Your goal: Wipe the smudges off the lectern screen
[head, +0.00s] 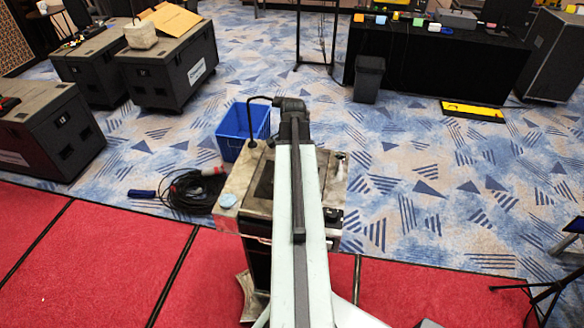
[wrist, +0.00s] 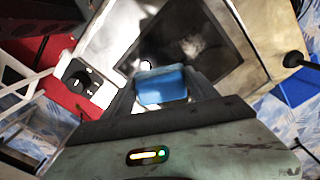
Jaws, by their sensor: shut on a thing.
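In the wrist view my gripper (wrist: 162,90) is shut on a blue sponge-like block (wrist: 163,84), with a dark finger at each side of it. The block is over the near part of the lectern's dark screen (wrist: 212,52); I cannot tell whether it touches the glass. Paler greyish smudges (wrist: 188,40) show on the screen beyond the block. In the head view my arm covers most of the lectern (head: 240,188); only a dark strip of the screen (head: 264,180) shows left of the arm. My gripper and the block are hidden there.
A small pale-blue round thing (head: 228,201) lies on the lectern's left side. A black gooseneck microphone (wrist: 300,60) stands at the lectern's edge. A blue bin (head: 240,130) and a coiled black cable (head: 192,192) are on the floor to the left. Patterned carpet lies open to the right.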

